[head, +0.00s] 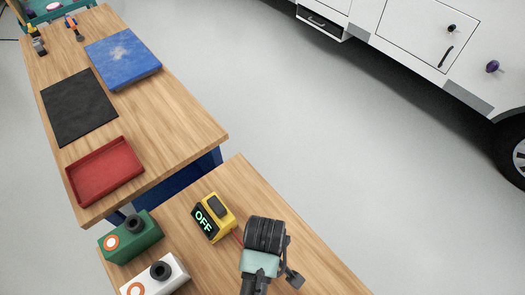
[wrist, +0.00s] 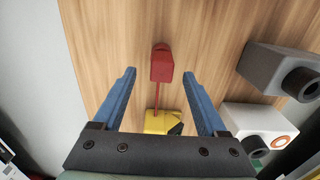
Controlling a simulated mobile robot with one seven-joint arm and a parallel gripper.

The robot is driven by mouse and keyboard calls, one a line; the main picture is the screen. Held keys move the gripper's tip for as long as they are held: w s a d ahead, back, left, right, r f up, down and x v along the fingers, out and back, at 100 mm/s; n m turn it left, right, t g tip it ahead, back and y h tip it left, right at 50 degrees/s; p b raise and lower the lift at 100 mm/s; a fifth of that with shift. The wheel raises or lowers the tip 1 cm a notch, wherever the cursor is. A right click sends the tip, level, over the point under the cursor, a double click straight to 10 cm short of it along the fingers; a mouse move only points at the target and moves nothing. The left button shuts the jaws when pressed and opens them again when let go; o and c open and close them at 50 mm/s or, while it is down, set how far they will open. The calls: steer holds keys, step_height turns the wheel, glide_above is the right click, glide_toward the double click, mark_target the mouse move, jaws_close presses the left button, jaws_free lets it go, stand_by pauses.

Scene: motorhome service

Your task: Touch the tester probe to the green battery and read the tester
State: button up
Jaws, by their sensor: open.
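The yellow tester (head: 218,212) stands on the near wooden table, its display showing "OFF". The green battery (head: 132,238), with a black terminal and an orange ring, stands left of it near the table's edge. My gripper (wrist: 160,73) is open and empty in the wrist view. Its blue fingers lie either side of the red probe (wrist: 162,66) in the picture; I cannot tell how high they are above it. A red cable joins the probe to the tester (wrist: 157,122). In the head view my arm hides the probe.
A white battery (head: 158,272) stands beside the green one, and a grey one (wrist: 280,75) shows in the wrist view. The far table holds a red tray (head: 80,198), a black mat (head: 78,110) and a blue box (head: 123,58). A white motorhome (head: 410,25) stands right.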

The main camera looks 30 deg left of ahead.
steer(key=shift+s+a+f+p, duration=0.1)
steer(key=shift+f+p, duration=0.3)
steer(key=shift+f, duration=2.25)
steer(key=shift+c, duration=0.3)
jaws_close()
